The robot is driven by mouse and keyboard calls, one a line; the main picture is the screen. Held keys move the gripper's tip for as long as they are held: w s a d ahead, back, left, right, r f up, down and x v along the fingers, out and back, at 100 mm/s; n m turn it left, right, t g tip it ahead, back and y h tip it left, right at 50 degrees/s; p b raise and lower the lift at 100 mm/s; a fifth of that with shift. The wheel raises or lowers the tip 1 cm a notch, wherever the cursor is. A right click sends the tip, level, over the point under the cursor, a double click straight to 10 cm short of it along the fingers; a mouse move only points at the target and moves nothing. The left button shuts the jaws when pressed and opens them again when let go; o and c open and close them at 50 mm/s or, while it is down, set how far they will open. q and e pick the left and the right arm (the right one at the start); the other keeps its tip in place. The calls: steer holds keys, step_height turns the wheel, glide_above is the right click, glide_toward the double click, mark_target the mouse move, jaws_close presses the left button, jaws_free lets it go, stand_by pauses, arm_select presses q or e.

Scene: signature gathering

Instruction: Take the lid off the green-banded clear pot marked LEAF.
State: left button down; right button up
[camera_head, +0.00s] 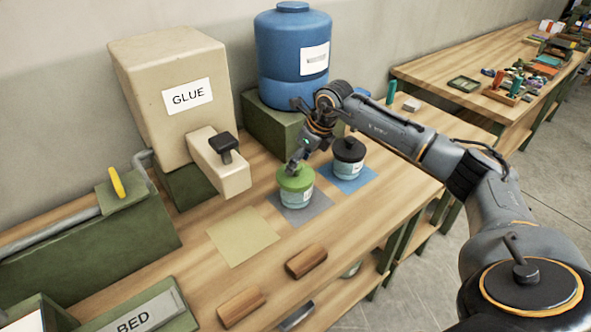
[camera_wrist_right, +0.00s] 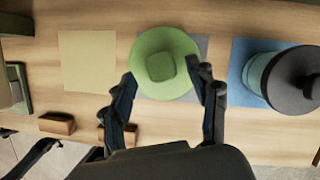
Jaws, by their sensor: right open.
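A clear pot (camera_head: 296,198) with a white label and a green lid (camera_head: 294,176) stands upright on a grey mat; the lid is on it. The label is too small to read. My right gripper (camera_head: 299,160) is over the lid. In the right wrist view its open fingers (camera_wrist_right: 167,82) are at the near side of the lid (camera_wrist_right: 168,62), one to each side, with nothing between them; I cannot tell whether they touch it. A dark, jointed shape (camera_wrist_right: 32,158), seemingly my left gripper, shows at the lower left, its jaws unclear.
A black-lidded pot (camera_head: 346,168) stands close to the right on a blue mat (camera_head: 366,179). A bare yellowish mat (camera_head: 242,237) lies to the left. Two brown blocks (camera_head: 306,260) lie near the front. The GLUE dispenser (camera_head: 165,125) and blue tank (camera_head: 291,60) stand behind.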

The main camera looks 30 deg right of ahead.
steer(key=shift+p+x, duration=0.35)
steer(key=shift+x, duration=0.85)
steer(key=shift+w+f, duration=0.3)
steer(key=shift+f, duration=0.2)
steer(key=shift+r, duration=0.1)
steer(key=shift+c, duration=0.3)
arm_select(q)
steer(key=shift+s+r, duration=0.5)
steer(key=shift+r, duration=0.25)
arm_select(e)
steer(key=shift+s, duration=0.1)
steer(key=c, duration=1)
arm_select(q)
steer(key=shift+f, duration=0.1)
